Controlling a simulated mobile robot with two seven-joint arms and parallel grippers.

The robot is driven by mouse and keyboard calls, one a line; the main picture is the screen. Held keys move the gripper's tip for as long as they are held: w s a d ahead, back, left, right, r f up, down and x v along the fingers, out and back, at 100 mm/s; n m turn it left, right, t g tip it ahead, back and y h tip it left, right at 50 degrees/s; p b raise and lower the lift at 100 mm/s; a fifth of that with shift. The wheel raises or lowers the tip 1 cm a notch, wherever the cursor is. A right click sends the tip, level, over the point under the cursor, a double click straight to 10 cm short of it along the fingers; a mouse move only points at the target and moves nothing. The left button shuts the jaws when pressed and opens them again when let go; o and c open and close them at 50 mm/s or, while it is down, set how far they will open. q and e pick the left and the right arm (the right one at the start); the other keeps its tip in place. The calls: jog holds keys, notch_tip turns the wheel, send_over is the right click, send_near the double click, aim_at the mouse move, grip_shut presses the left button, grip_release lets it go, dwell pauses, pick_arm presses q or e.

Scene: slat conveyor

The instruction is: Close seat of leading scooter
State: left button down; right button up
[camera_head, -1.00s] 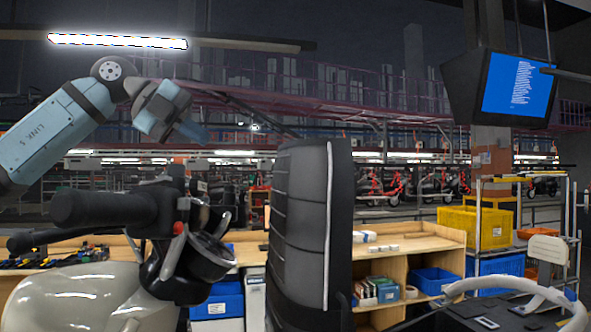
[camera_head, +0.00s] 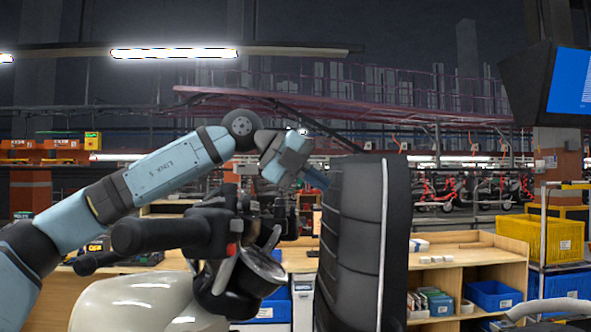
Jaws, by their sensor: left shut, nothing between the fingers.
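The scooter's cream body (camera_head: 145,305) is at the lower left, with its black handlebar (camera_head: 175,236) above it. The black ribbed seat (camera_head: 352,245) stands upright, raised open, in the middle of the view. My left arm comes in from the left and passes behind the handlebar. My left gripper (camera_head: 317,179) is shut and empty, with its tip at the upper left edge of the seat; I cannot tell whether it touches. My right gripper is out of view. The seat's hinge is hidden below the frame.
A wooden shelf unit (camera_head: 480,260) with boxes and a blue bin (camera_head: 494,295) stands behind the seat. A yellow crate (camera_head: 553,237) and a hanging monitor (camera_head: 568,85) are at the right. Air above the seat is clear.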

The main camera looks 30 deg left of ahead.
aim_at(349, 161)
pick_arm(q)
jog(key=shift+w+d, duration=0.3)
jog(key=shift+g+y, duration=0.5)
jog(key=shift+y, duration=0.1)
jog(key=w+d+p, duration=0.1)
jog(key=d, duration=0.1)
jog(key=w+d+r+p, duration=0.1)
jog(key=w, duration=0.1)
jog(key=w+d+r+p, duration=0.1)
jog(key=d+p, duration=0.1)
jog(key=shift+w+d, duration=0.15)
jog(key=shift+d, duration=0.2)
jog(key=shift+w+d+f, duration=0.1)
jog(key=shift+w+d, duration=0.05)
jog(key=shift+d, duration=0.05)
jog(key=shift+s+a, duration=0.2)
jog(key=shift+a, duration=0.05)
